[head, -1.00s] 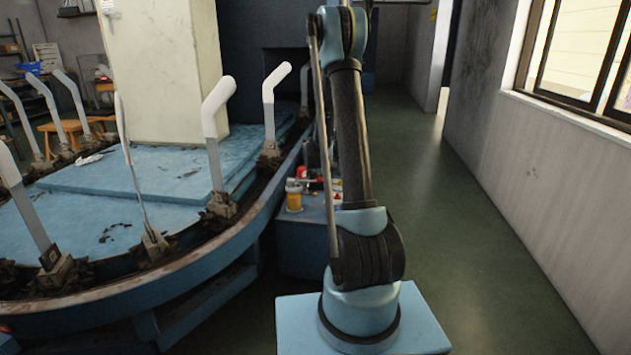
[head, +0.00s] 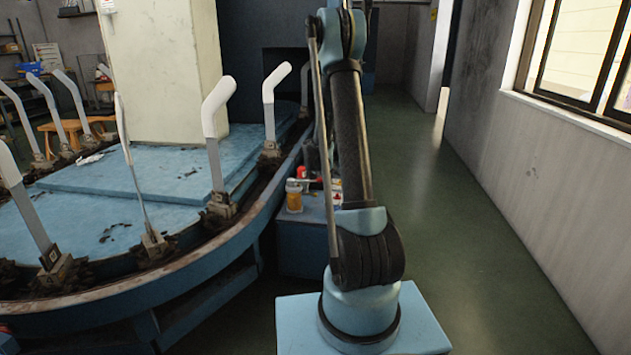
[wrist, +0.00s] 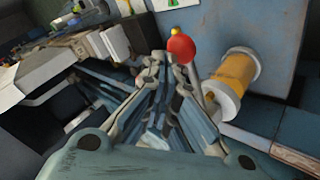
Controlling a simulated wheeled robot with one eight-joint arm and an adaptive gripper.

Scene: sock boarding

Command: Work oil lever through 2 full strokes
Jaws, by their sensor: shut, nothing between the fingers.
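The oil lever is a thin metal rod with a red ball knob (wrist: 181,49), seen just beyond my fingertips in the wrist view. Its red part also shows small beside my arm in the head view (head: 302,172). A yellow oil cup (wrist: 236,73) with pale end caps stands to the right of the lever; the head view shows it too (head: 294,198). My gripper (wrist: 168,60) is shut and empty, with its tips close to the knob on its left. I cannot tell whether they touch. The head view hides my gripper behind my arm.
A large blue oval machine (head: 215,258) with upright white sock boards (head: 213,108) fills the left. A blue cabinet (head: 302,240) stands under the oil cup. Boxes and clutter (wrist: 85,45) lie left of my gripper. The floor on the right (head: 470,230) is clear up to the wall.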

